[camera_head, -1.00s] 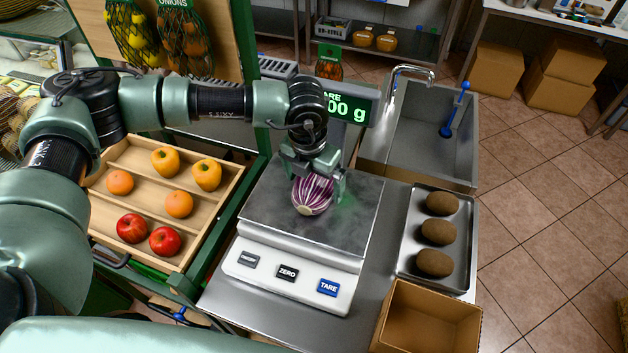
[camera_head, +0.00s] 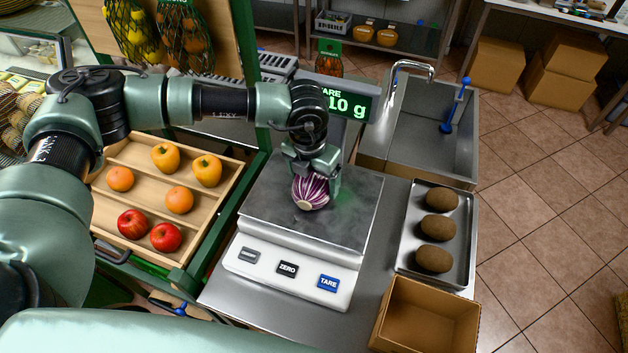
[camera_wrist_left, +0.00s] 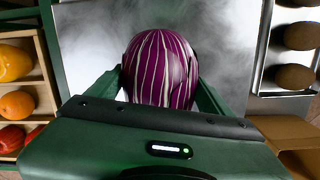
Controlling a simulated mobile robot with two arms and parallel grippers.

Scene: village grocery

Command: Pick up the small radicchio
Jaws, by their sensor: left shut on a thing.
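The small radicchio (camera_head: 310,191) is purple with white stripes. It is at the middle of the scale's grey plate (camera_head: 350,215); I cannot tell whether it still touches the plate. My left gripper (camera_head: 317,178) reaches down from above and is shut on the radicchio. In the left wrist view the radicchio (camera_wrist_left: 160,68) sits between the two green fingers (camera_wrist_left: 160,92). The scale display (camera_head: 345,103) is partly hidden by my left arm and shows digits ending in "10 g". My right gripper is in neither view.
A wooden crate (camera_head: 190,232) with apples, oranges and yellow fruit stands left of the scale. A metal tray (camera_head: 461,262) with several brown oval items lies to the right. An open cardboard box (camera_head: 428,318) stands at the front right, with a sink (camera_head: 425,130) behind.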

